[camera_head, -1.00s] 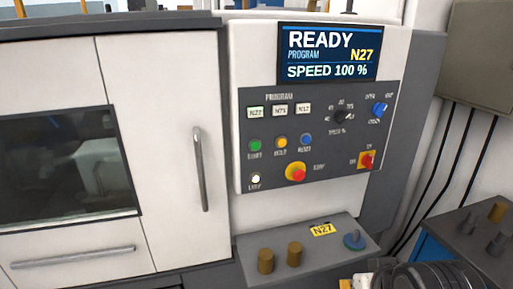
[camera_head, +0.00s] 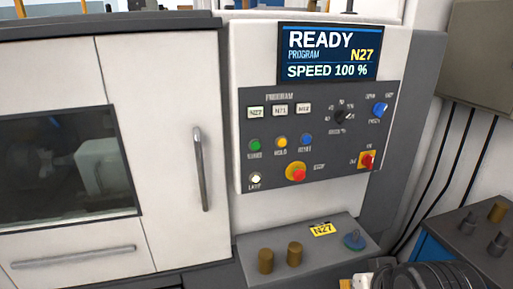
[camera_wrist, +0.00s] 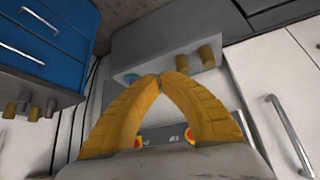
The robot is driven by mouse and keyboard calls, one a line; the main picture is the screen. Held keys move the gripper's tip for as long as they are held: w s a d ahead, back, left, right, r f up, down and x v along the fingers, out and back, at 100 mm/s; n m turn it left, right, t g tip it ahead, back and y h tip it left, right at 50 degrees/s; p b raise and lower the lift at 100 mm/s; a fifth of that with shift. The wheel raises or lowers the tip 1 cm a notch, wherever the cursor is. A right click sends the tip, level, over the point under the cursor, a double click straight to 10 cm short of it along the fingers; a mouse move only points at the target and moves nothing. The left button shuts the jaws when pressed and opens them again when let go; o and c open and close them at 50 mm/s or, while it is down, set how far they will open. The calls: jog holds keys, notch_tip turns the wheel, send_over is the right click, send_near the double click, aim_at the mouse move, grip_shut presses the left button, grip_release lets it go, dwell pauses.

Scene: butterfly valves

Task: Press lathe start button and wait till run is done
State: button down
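The lathe's control panel (camera_head: 310,140) faces me in the head view. Its screen (camera_head: 327,54) reads READY, PROGRAM N27, SPEED 100 %. The green start button (camera_head: 255,145) is at the left of a row with a yellow hold button (camera_head: 281,142) and a blue reset button (camera_head: 306,140). A red stop button on yellow (camera_head: 297,172) is below. In the wrist view, the yellow fingers of my gripper (camera_wrist: 160,78) meet at their tips with nothing between them. Part of the panel shows behind them; the start button is not visible there.
The lathe door (camera_head: 165,150) with its handle (camera_head: 201,168) is closed, left of the panel. A grey shelf (camera_head: 283,245) below the panel holds two brass cylinders (camera_head: 280,257), an N27 label and a blue-based part (camera_head: 354,240). A blue cabinet (camera_head: 440,254) stands at the right.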

aim_at(256, 145)
dwell(0.3)
jog(key=w+a+r+n+t+h+p, duration=0.1)
jog(key=w+r+n+h+p, duration=0.1)
jog(key=w+r+n+p, duration=0.4)
jog(key=w+a+r+n+t+h+p, duration=0.15)
jog(key=w+n, duration=0.25)
jog(key=w, duration=0.4)
jog(key=w+a+r+n+t+p, duration=0.2)
jog(key=w+a+r+n+p, duration=0.1)
jog(key=w+a+n, duration=0.1)
jog(key=w+a+r+n+t+h+p, duration=0.1)
jog(key=w+a+r+n+t+p, duration=0.2)
jog(key=a+n, duration=0.3)
jog(key=a, duration=0.3)
jog(key=shift+w+a+r+p, duration=0.15)
jog(key=shift+w+p, duration=0.2)
jog(key=shift+w, duration=0.05)
jog(key=shift+h, duration=0.45)
jog(key=shift+w+a+p, duration=0.1)
jog(key=shift+w+a, duration=0.3)
jog(key=shift+w, duration=1)
jog(key=shift+w+a+p, duration=0.1)
jog(key=shift+w+a, duration=0.3)
jog(key=shift+w, duration=1.05)
jog(key=shift+w+a+p, duration=0.1)
jog(key=shift+w+a, duration=0.3)
jog(key=shift+w, duration=1)
